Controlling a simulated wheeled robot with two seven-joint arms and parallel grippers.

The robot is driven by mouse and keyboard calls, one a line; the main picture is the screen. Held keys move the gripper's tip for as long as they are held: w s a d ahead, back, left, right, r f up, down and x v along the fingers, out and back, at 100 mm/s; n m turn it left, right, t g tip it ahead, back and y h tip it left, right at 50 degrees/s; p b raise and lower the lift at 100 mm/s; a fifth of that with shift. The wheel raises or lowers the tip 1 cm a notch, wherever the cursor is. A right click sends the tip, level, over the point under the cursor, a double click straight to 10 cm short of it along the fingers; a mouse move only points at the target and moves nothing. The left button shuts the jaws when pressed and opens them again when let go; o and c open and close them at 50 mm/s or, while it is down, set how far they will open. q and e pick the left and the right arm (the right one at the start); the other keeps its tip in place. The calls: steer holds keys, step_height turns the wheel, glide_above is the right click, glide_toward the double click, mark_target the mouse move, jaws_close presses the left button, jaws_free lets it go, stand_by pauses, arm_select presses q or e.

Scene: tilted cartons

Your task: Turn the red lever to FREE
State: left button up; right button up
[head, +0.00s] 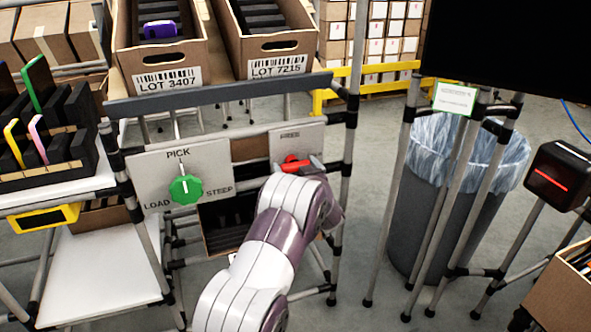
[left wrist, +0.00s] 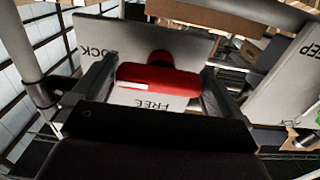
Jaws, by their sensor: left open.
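The red lever (head: 292,161) sits on a pale plate (head: 311,137) on the rack, with FREE printed above it. My left gripper (head: 298,167) is at the lever, and my arm covers the lower part of the plate in the head view. In the left wrist view the red lever (left wrist: 165,79) lies crosswise between the open fingers of my left gripper (left wrist: 158,86), with a white stripe on its left half. Whether the fingers touch it I cannot tell. FREE shows upside down below the lever there, and LOCK at upper left. My right gripper is out of view.
A panel with a green knob (head: 185,189), marked PICK, LOAD and STEEP, is left of the lever. Tilted cartons (head: 165,55) stand above on the rack. A rack post (head: 350,130) stands close at right. A lined bin (head: 430,210) and a dark screen (head: 510,50) are farther right.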

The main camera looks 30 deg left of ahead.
arm_select(q)
steer(key=shift+a, duration=0.1)
steer(key=c, duration=0.6)
